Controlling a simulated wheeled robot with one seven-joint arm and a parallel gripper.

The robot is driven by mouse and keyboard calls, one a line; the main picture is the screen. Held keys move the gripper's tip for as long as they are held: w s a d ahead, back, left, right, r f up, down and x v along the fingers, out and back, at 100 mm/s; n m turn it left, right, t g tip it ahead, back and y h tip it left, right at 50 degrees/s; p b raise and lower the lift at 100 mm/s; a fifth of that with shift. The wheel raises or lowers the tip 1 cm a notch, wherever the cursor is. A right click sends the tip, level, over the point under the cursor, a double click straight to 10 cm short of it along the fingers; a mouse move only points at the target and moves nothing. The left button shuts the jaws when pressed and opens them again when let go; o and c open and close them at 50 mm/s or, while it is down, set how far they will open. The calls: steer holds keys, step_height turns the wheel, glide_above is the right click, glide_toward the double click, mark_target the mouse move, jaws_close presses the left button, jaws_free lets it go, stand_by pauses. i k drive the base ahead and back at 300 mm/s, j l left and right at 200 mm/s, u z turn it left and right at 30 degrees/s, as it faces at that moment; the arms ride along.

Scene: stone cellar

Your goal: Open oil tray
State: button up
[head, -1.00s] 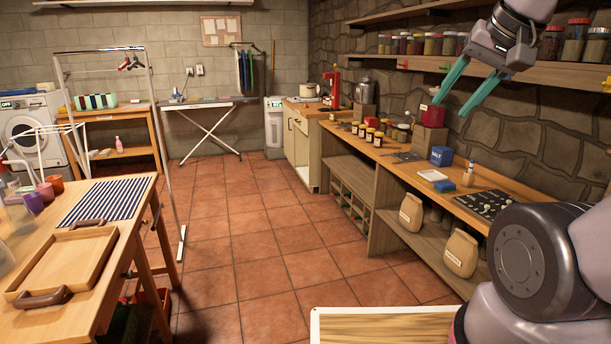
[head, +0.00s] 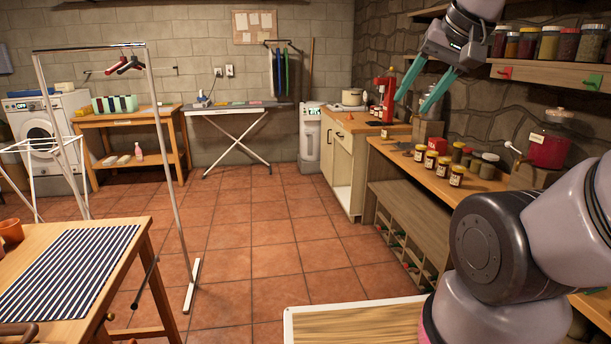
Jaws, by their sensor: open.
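Nothing in view is clearly marked as the oil tray, and I cannot tell which thing it is. A wooden cabinet (head: 343,170) with a drawer-like front and a door stands at the far end of the right-hand counter. My gripper (head: 416,103) hangs in the upper right with its two teal fingers apart and nothing between them. It is in front of the counter's far part in the picture, and I see no contact with anything.
A metal clothes rack (head: 166,170) stands at left, beside a table with a striped mat (head: 70,270). An ironing board (head: 235,110) stands at the back. The tiled floor (head: 265,230) between is clear.

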mark_target(400, 145)
steer(key=i+u, duration=0.15)
steer(key=i, duration=1.9)
steer(key=i+z, duration=0.3)
steer(key=i, duration=0.3)
steer(key=i+z, duration=0.25)
steer(key=i, duration=0.4)
steer(key=i+j+z, duration=0.3)
steer(key=i, duration=0.3)
steer(key=i+l+z, duration=0.1)
steer(key=i+z, duration=0.3)
steer(key=i, duration=0.1)
